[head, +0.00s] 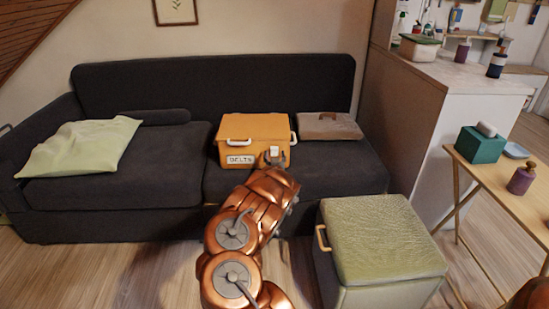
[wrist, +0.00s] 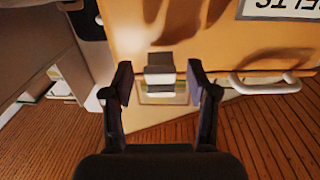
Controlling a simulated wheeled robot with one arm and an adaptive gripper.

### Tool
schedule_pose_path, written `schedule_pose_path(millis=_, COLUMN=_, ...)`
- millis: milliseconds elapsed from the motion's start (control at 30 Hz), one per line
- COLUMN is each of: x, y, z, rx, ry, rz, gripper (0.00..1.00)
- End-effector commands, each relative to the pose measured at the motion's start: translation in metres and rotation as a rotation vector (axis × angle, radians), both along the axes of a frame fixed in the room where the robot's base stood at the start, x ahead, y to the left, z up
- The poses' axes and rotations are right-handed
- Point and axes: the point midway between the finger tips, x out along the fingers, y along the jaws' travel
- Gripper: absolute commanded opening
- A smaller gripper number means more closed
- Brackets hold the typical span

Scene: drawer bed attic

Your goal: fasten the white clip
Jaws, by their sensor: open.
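The orange box (head: 254,130) labelled BELTS sits on the dark sofa with its lid down. The white clip (head: 274,151) is at the right of the box front, partly hidden by my gripper (head: 271,160). In the wrist view, which looks turned over, the clip (wrist: 160,70) is a pale grey block against the orange front (wrist: 215,30), with a shiny plate beside it. My gripper (wrist: 160,78) is open, with one finger on each side of the clip and visible gaps between. I cannot tell whether the clip is latched.
A white handle (head: 239,142) is left of the clip; it also shows in the wrist view (wrist: 264,86). A brown case (head: 328,126) lies right of the box, a pale green pillow (head: 80,146) far left. A green-topped ottoman (head: 380,235) stands front right.

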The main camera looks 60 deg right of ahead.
Motion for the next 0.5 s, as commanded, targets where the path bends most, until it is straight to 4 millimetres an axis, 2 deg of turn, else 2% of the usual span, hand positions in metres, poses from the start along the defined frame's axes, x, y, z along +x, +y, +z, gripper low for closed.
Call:
schedule_pose_path(millis=300, x=0.0014, y=-0.0012, z=0.0006, rx=0.001, ry=-0.001, rz=0.000, gripper=0.58)
schedule_pose_path(millis=500, x=0.0013, y=-0.0012, z=0.0006, rx=0.001, ry=-0.001, rz=0.000, gripper=0.39)
